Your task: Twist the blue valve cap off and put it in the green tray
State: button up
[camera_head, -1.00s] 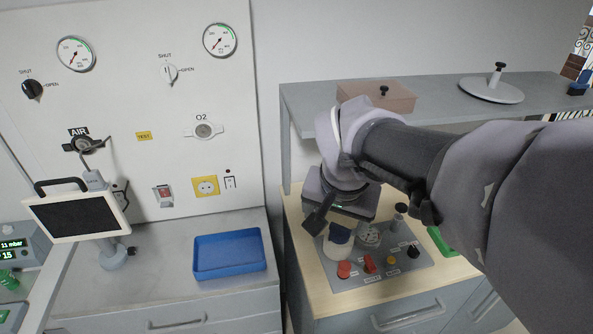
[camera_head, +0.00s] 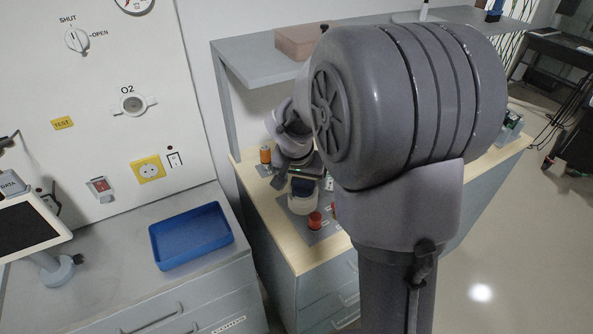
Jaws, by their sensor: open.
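The blue valve cap (camera_head: 301,187) sits on top of a white cylinder (camera_head: 302,204) on the grey control panel of the wooden-topped counter. My gripper (camera_head: 297,178) is open, right above and behind the cap. One dark finger shows to the left of the cap. I cannot tell whether the fingers touch it. My large grey arm covers much of the right side of the view. The green tray is hidden behind my arm.
A blue tray (camera_head: 192,238) lies on the grey cabinet at left. A red knob (camera_head: 315,221) stands in front of the cylinder. An orange jar (camera_head: 265,155) stands behind at left. A grey shelf (camera_head: 245,62) with a pinkish box (camera_head: 298,42) hangs over the counter.

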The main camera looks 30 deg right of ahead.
jog(key=shift+d+f, duration=0.1)
jog(key=shift+f, duration=0.15)
jog(key=shift+c, duration=0.4)
jog(key=c, duration=1.2)
jog(key=shift+r+n+p, duration=0.2)
jog(key=shift+n+p, duration=0.4)
jog(key=shift+p, duration=0.2)
jog(key=shift+n+t+y+p, duration=0.3)
jog(key=shift+n+y+p, duration=0.2)
jog(key=shift+n+p, duration=0.5)
jog(key=shift+p, duration=0.75)
jog(key=n+p, duration=0.1)
jog(key=p, duration=0.2)
jog(key=shift+f+y, duration=0.2)
jog(key=shift+y, duration=0.1)
